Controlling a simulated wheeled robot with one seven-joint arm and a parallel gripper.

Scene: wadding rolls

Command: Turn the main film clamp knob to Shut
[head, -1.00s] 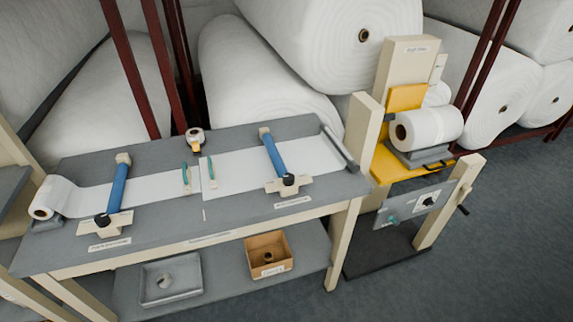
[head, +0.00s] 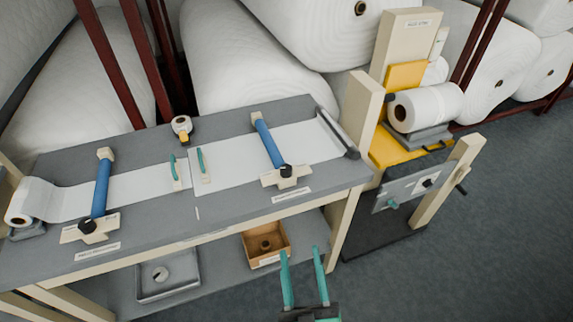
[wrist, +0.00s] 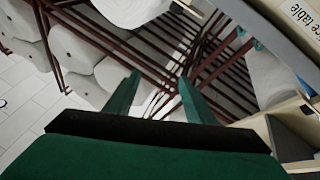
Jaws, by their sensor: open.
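Two blue bar clamps lie across the film on the grey table (head: 225,215). The left clamp bar (head: 103,185) has a black knob (head: 87,227) on a cream plate at its near end. The right clamp bar (head: 267,142) has a black knob (head: 286,170) on a similar plate. The labels are too small to read, so I cannot tell which clamp is the main one or how either knob is set. My gripper (head: 302,263) is open and empty, in front of the table's near edge, apart from both knobs. In the wrist view my gripper (wrist: 158,88) has nothing between its fingers.
Two green-handled tools (head: 202,164) and a tape dispenser (head: 182,128) lie mid-table. A film roll (head: 33,200) sits at the left end. A cardboard box (head: 266,243) and grey tray (head: 168,275) are on the lower shelf. A yellow roll stand (head: 405,150) stands right of the table.

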